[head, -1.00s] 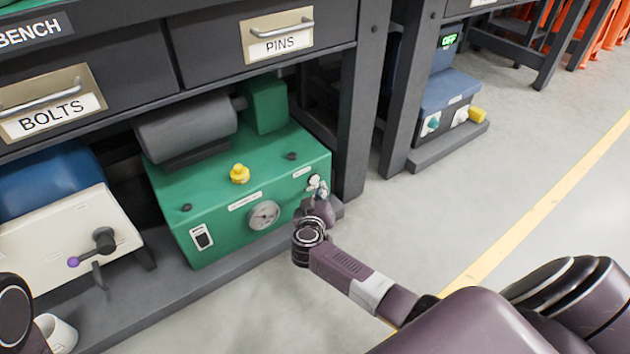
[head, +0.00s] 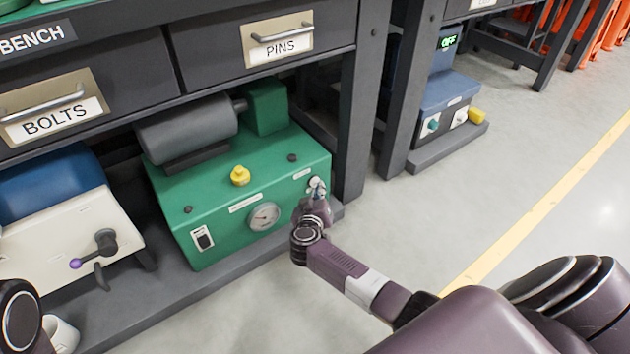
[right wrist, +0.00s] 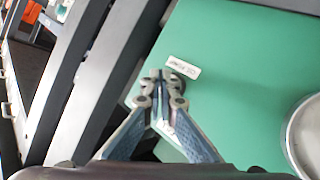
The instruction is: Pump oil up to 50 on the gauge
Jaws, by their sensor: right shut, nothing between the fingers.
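A green pump unit (head: 240,205) sits on a grey shelf under the bench. Its round gauge (head: 264,217) is on the front; the needle is too small to read. The gauge also shows in part at the right edge of the right wrist view (right wrist: 308,135). A yellow cap (head: 240,175) is on top, and a rocker switch (head: 203,238) is at the left of the front. My right gripper (head: 317,186) is shut and empty, close to the right end of the front, below a small white label (head: 303,174). It hides whatever fitting is there; I cannot tell whether it touches. My left gripper is not in view.
A cream-fronted unit (head: 60,240) with a black lever and purple knob (head: 75,263) stands at the left. A dark bench leg (head: 362,110) rises just right of the pump. A blue unit (head: 447,95) is farther right. The floor at the right is clear.

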